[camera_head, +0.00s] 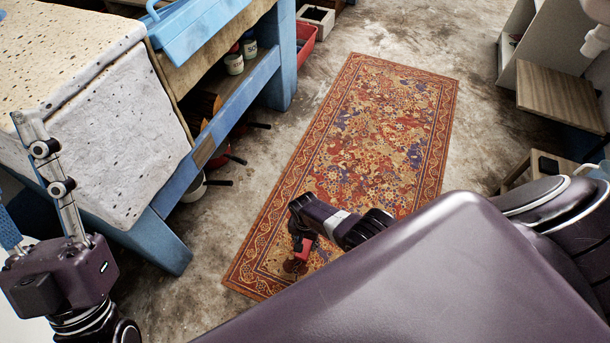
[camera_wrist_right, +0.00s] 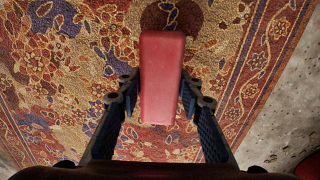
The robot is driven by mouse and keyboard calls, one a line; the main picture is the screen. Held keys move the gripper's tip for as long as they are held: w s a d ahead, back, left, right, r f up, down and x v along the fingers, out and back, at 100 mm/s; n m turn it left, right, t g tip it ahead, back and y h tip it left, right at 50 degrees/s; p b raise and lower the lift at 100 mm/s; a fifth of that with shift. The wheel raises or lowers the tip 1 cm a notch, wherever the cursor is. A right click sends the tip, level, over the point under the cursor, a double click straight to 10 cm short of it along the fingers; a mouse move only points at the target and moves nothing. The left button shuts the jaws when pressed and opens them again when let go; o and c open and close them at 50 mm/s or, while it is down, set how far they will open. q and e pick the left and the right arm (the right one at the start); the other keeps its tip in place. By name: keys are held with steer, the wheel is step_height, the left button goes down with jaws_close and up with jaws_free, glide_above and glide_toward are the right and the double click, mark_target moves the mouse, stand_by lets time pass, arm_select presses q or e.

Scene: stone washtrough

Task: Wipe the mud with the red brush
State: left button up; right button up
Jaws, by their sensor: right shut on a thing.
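The red brush (camera_head: 304,246) is a block-shaped piece held in my right gripper (camera_head: 301,236), low over the near left end of the patterned rug. In the right wrist view the brush (camera_wrist_right: 162,75) lies between the two fingers of the right gripper (camera_wrist_right: 160,92). A dark brown patch that looks like mud (camera_head: 294,267) is on the rug just below the brush; I cannot tell whether they touch. A dark patch also shows beside the brush's far end in the wrist view (camera_wrist_right: 190,16). My left gripper (camera_head: 32,170) is at the left edge, fingers spread and empty, partly cut off.
The rug (camera_head: 400,110) lies on a stained concrete floor (camera_head: 245,205). A stone trough (camera_head: 120,140) on a blue frame (camera_head: 175,240) stands at left, with jars and pans below. A wooden-topped piece (camera_head: 560,95) stands at right. The floor beside the rug is clear.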

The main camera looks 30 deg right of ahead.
step_height(320, 180, up, 2)
steer(key=shift+r+p, duration=0.1)
steer(key=shift+p, duration=0.85)
arm_select(q)
steer(key=shift+w+d+f+g+y, duration=0.15)
steer(key=shift+w+f+g+y, duration=0.3)
steer(key=shift+w+f+g, duration=0.95)
steer(key=shift+w+d+f+g+y, duration=0.1)
steer(key=shift+w+f+g+y, duration=0.4)
steer(key=shift+w+f, duration=1)
steer(key=shift+w+d+f+g+y, duration=0.15)
steer(key=shift+w+f+g+y, duration=0.2)
steer(key=shift+w+f+g, duration=1.15)
arm_select(e)
steer(key=shift+r, duration=0.1)
arm_select(q)
steer(key=shift+s+f+t, duration=0.4)
steer(key=shift+s+f, duration=0.15)
steer(key=shift+s, duration=0.1)
